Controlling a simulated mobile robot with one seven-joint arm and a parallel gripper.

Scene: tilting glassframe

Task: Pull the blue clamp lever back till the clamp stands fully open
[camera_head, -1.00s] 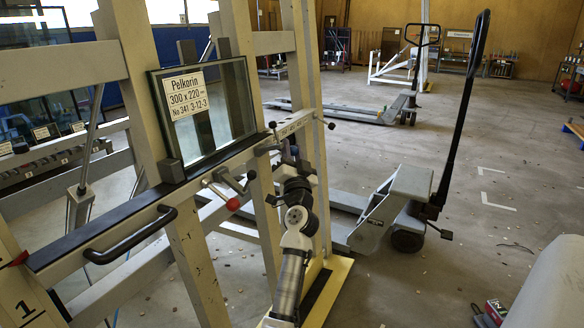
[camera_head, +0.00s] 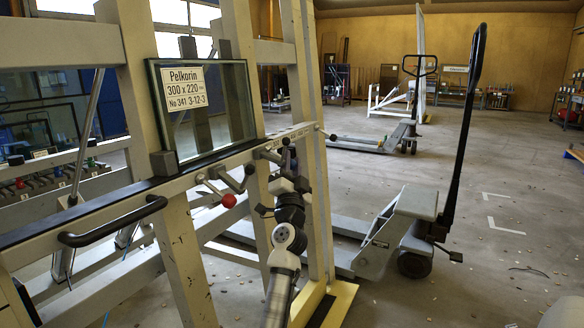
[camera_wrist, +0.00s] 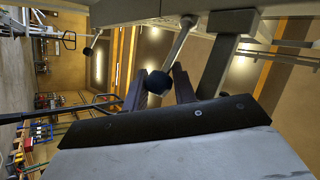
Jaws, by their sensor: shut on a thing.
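The clamp lever is a pale rod (camera_wrist: 178,42) ending in a dark, blue-black knob (camera_wrist: 157,82) in the wrist view. My gripper (camera_wrist: 159,88) has its two dark fingers on either side of this knob and is shut on it. In the head view my gripper (camera_head: 287,160) is small and dark at the frame's rail, right of the glass pane (camera_head: 228,112). The knob is hard to tell from the fingers there. The clamp's own jaw is too small or hidden to judge how far open it stands.
A red-knobbed lever (camera_head: 229,201) and a black-knobbed lever (camera_head: 250,170) stick out left of my gripper. Another black knob (camera_head: 333,137) sits farther along the rail. A black handle (camera_head: 112,226) is at the near rail. A grey pallet truck (camera_head: 395,225) stands to the right.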

